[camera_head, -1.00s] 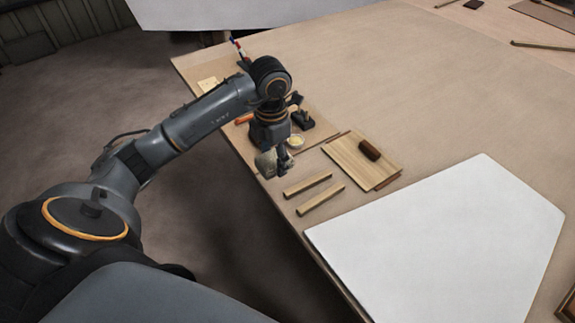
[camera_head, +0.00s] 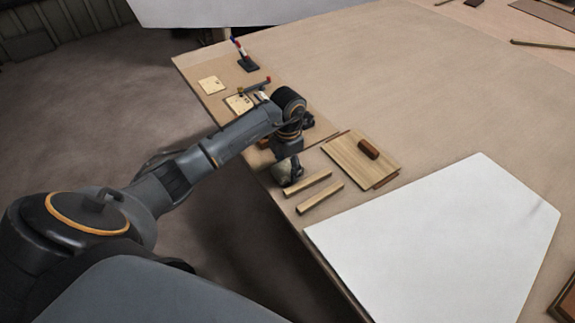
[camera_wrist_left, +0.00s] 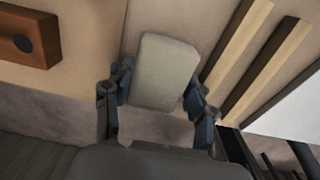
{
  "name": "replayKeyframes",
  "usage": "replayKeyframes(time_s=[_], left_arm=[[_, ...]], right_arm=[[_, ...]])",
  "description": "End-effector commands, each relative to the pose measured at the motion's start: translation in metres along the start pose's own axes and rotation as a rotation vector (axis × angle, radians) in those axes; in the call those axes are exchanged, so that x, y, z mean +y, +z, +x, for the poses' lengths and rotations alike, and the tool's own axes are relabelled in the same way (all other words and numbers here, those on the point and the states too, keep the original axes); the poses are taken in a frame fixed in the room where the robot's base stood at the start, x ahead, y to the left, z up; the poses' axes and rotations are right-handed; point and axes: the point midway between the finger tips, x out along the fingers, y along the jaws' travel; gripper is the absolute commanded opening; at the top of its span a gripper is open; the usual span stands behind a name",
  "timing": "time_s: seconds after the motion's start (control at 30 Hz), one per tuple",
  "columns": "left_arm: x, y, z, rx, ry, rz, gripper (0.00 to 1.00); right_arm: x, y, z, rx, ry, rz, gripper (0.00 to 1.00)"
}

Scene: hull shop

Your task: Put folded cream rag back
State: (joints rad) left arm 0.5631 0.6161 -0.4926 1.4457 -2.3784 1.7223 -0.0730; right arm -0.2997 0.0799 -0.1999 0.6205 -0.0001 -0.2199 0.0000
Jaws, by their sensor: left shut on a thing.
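The folded cream rag (camera_wrist_left: 163,71) is a pale block with rounded edges between the two fingers of my left gripper (camera_wrist_left: 158,100) in the left wrist view. The gripper is shut on it. I cannot tell whether the rag touches the bench top. My right gripper is not in view.
Two wooden strips (camera_head: 308,184) lie just right of the gripper. A wooden board (camera_head: 360,158) with a brown block (camera_head: 368,148) is beyond them. A large white sheet (camera_head: 440,240) covers the near right bench. Cards (camera_head: 210,85) and a small stand (camera_head: 247,64) are at the far left corner.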

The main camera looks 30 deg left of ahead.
Motion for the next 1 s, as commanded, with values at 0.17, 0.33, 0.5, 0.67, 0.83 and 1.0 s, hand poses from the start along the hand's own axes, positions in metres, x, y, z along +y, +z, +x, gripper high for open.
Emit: replayKeyframes(time_s=[0.17,0.33,0.5,0.67,0.83,1.0], left_arm=[[0.000,0.000,0.003,0.000,0.000,0.000,0.60],[0.000,0.000,0.003,0.000,0.000,-0.001,0.65],[0.000,0.000,0.002,0.000,0.000,-0.001,0.65],[0.001,0.001,-0.010,-0.003,0.002,0.000,0.65],[0.002,0.001,-0.043,-0.004,0.004,-0.001,0.65],[0.001,0.001,-0.080,-0.005,0.004,0.000,0.65]], right_arm=[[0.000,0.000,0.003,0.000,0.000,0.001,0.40],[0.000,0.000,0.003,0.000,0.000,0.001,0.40],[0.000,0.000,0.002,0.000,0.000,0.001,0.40],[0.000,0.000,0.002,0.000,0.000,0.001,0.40],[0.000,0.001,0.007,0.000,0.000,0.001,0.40],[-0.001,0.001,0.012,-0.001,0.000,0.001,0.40]])
